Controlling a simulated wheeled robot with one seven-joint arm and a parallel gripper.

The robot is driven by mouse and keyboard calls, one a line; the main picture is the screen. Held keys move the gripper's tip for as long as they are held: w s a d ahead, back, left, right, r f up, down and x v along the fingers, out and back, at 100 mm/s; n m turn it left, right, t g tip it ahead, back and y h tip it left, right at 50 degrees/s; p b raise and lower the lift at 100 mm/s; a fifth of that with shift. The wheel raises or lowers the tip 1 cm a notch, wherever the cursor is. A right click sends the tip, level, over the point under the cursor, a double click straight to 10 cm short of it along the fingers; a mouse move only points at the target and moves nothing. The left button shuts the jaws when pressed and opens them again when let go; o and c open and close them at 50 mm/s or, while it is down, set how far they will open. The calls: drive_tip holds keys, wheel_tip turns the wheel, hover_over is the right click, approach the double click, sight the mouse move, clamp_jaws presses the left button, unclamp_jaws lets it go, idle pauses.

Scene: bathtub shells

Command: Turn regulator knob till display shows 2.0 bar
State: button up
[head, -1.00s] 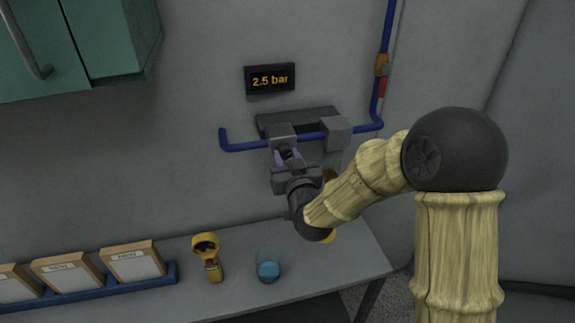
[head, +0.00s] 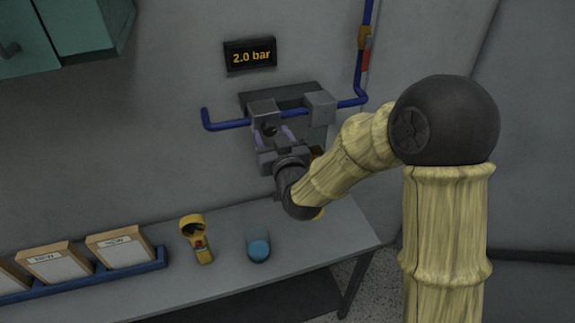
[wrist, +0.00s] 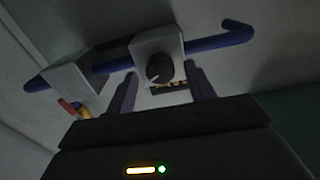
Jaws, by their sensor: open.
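The display (head: 250,55) on the wall reads 2.0 bar in orange. Below it, the dark regulator knob (head: 269,129) sits on the front of a grey block (head: 263,111) on the blue pipe. In the wrist view the round knob (wrist: 159,69) shows with a light pointer mark, on the face of the grey block (wrist: 156,44). My gripper (head: 273,136) is open. Its two purple fingers stand apart on either side of the knob, with visible gaps, and the gripper (wrist: 163,88) holds nothing.
A blue pipe (head: 228,125) runs along the wall through a second grey block (head: 321,106). The bench (head: 220,275) below carries a yellow handheld device (head: 196,240), a blue cup (head: 258,246) and a blue rack (head: 150,262) of framed cards. A green cabinet (head: 90,25) hangs upper left.

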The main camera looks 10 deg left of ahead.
drive_tip(key=b+v, duration=1.2)
drive_tip(key=v, duration=0.4)
drive_tip(key=shift+s+b, duration=0.2)
drive_tip(key=shift+b, duration=0.2)
drive_tip(key=shift+d+f, duration=0.1)
drive_tip(key=w+d+f+m+g+h+p, duration=0.35)
drive_tip(key=d+f+g+h, duration=0.3)
drive_tip(key=d+f, duration=0.65)
drive_tip(key=s+d+f+m+g+h+p, duration=0.2)
drive_tip(key=s+d+g, duration=0.4)
drive_tip(key=d, duration=0.5)
wheel_tip(320, 180, down, 3)
drive_tip(key=shift+s+r+m+h+p, duration=0.1)
drive_tip(key=shift+s+m+h+p, duration=0.35)
drive_tip(key=shift+s, duration=0.75)
drive_tip(key=shift+d, duration=0.15)
idle(2.0)
